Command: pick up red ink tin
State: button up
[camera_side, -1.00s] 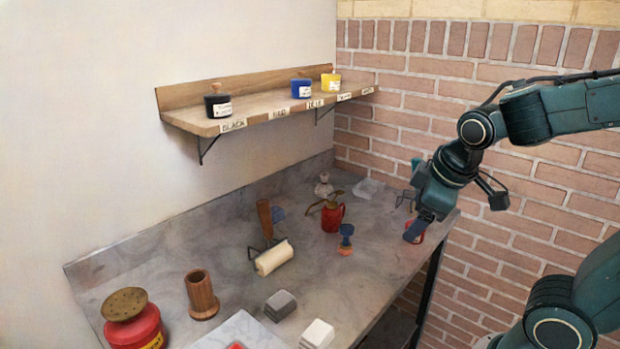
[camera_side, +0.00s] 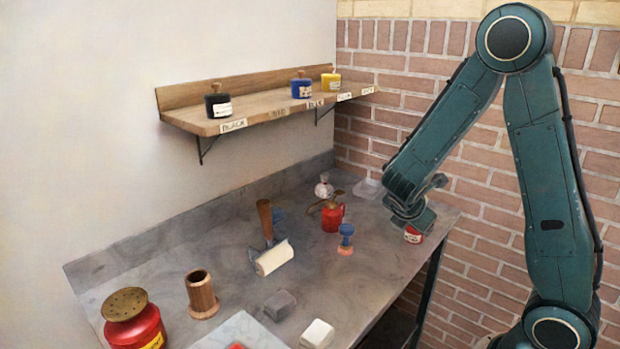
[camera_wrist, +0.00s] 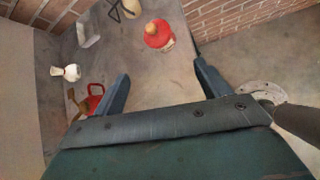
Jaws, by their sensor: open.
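The red ink tin (camera_side: 413,234) stands upright near the right edge of the bench, partly hidden under my gripper (camera_side: 410,217) in the side view. In the wrist view the red ink tin (camera_wrist: 158,36) shows its round wooden knob and a pale label. It lies ahead of my gripper (camera_wrist: 162,70), roughly in line with the gap between the two fingers. The fingers are apart with nothing between them.
A red oil can (camera_side: 332,216) and a blue-handled tool (camera_side: 346,238) stand left of the tin. A brayer (camera_side: 272,258) lies farther left. A shelf (camera_side: 262,106) holds black (camera_side: 218,102), blue (camera_side: 302,86) and yellow (camera_side: 331,80) tins. A brick wall (camera_side: 480,180) is close behind.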

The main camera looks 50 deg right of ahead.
aim_at(414, 231)
jog(key=d+f+n, duration=0.1)
jog(key=n, duration=0.1)
jog(key=d+f+n+h, duration=0.1)
jog(key=n, duration=0.1)
jog(key=shift+w+d+f, duration=0.3)
jog(key=shift+w, duration=0.05)
jog(key=shift+d+f, duration=0.1)
jog(key=shift+x, duration=4.2)
jog(key=shift+d, duration=0.15)
jog(key=shift+x, duration=2.45)
jog(key=shift+d, duration=0.15)
jog(key=shift+c, duration=0.2)
jog(key=shift+r, duration=0.2)
jog(key=c, duration=1.2)
